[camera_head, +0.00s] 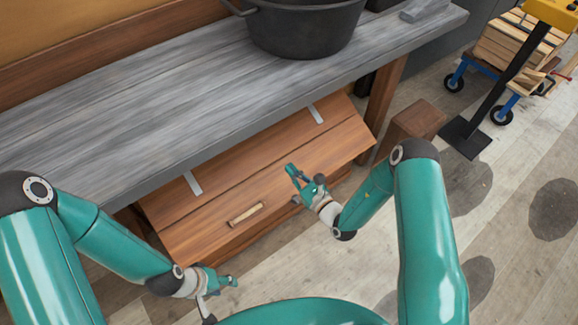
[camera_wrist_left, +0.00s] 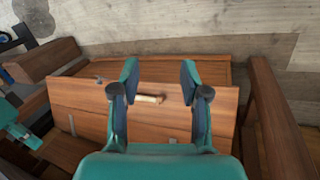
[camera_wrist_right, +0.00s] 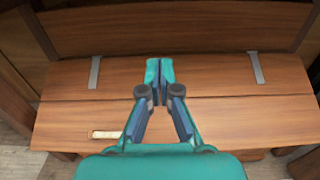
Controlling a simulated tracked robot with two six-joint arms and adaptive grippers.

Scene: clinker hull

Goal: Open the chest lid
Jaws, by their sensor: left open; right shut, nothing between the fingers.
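The wooden chest (camera_head: 232,245) stands low under the grey bench. Its brown lid (camera_head: 290,165) has two pale metal straps and a light wooden handle (camera_head: 245,214). The lid looks down, but I cannot tell whether it is slightly raised. My left gripper (camera_head: 232,282) is open and empty in front of the chest's left part; in the left wrist view the handle (camera_wrist_left: 150,98) shows between its fingers in the picture, apart from them. My right gripper (camera_head: 294,184) is shut and empty in front of the lid's right half. In the right wrist view the handle (camera_wrist_right: 105,134) lies left of its fingers.
The grey bench top (camera_head: 130,115) overhangs the chest's back and carries a black pot (camera_head: 303,28). A wooden block (camera_head: 415,122) stands right of the chest beside a bench leg (camera_head: 382,103). A cart (camera_head: 508,50) is at the top right. The plank floor in front is clear.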

